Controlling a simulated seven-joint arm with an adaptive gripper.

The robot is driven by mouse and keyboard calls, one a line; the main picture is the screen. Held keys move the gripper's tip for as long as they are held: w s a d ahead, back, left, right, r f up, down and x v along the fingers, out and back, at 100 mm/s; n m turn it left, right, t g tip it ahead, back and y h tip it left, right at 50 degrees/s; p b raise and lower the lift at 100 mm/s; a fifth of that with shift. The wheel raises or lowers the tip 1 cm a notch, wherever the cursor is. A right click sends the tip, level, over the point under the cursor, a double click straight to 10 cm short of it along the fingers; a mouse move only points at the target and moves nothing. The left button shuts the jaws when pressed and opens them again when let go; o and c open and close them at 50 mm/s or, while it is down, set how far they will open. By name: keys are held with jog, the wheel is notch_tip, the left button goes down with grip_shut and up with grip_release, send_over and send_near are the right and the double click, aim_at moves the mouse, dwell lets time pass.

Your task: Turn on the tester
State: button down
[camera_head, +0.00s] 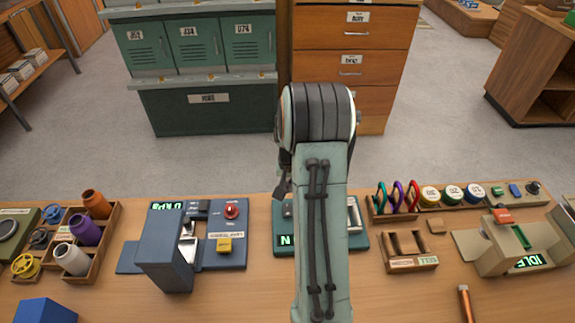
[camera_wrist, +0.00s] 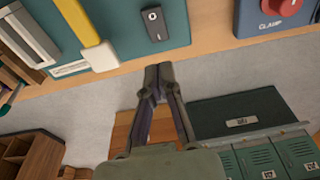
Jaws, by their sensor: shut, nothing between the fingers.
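A teal device (camera_head: 283,242) sits on the bench in the middle, mostly hidden behind my arm in the head view. Part of a lit green display shows on it. In the wrist view the teal panel (camera_wrist: 175,45) carries a black rocker switch (camera_wrist: 154,22) and a yellow-and-white handle (camera_wrist: 88,38). I cannot read a tester label on it, nor tell the switch's setting. My gripper (camera_wrist: 158,72) is shut and empty, its fingertips apart from the switch and appearing just below the panel's edge in the wrist view. In the head view my gripper (camera_head: 283,188) is partly hidden.
A blue device (camera_head: 165,255) with a red knob (camera_head: 231,211) stands to the left. Beige equipment (camera_head: 490,250) with an IDLE display is at right. Racks of spools (camera_head: 68,243) and coloured carabiners (camera_head: 397,196) flank them. Green lockers (camera_head: 190,48) and wooden drawers (camera_head: 352,42) stand beyond the bench.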

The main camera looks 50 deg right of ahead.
notch_tip(320, 180, up, 8)
jog(key=shift+w+d, duration=0.4)
jog(key=shift+d, duration=0.05)
jog(key=w+a+r+n+t, duration=0.2)
jog(key=w+a+r+n, duration=0.1)
jog(key=w+a+r, duration=0.45)
jog(key=s+a+r+n+t, duration=0.1)
jog(key=s+a+r+n, duration=0.15)
jog(key=a, duration=0.45)
jog(key=s+a+r+n, duration=0.1)
jog(key=s+a+r, duration=0.25)
jog(key=a, duration=0.35)
jog(key=s+a+n+y, duration=0.1)
jog(key=s+a+n, duration=0.2)
jog(key=s+a, duration=0.55)
jog(key=s+f+g, duration=0.2)
jog(key=s+f, duration=0.1)
jog(key=s, duration=0.3)
jog(key=s+a+f+g+y, duration=0.1)
jog(key=s+f+g, duration=0.1)
jog(key=s, duration=0.4)
jog(key=shift+a+f+n, duration=0.25)
jog(key=shift+f+n, duration=0.1)
jog(key=shift+f, duration=0.4)
jog(key=shift+w, duration=0.1)
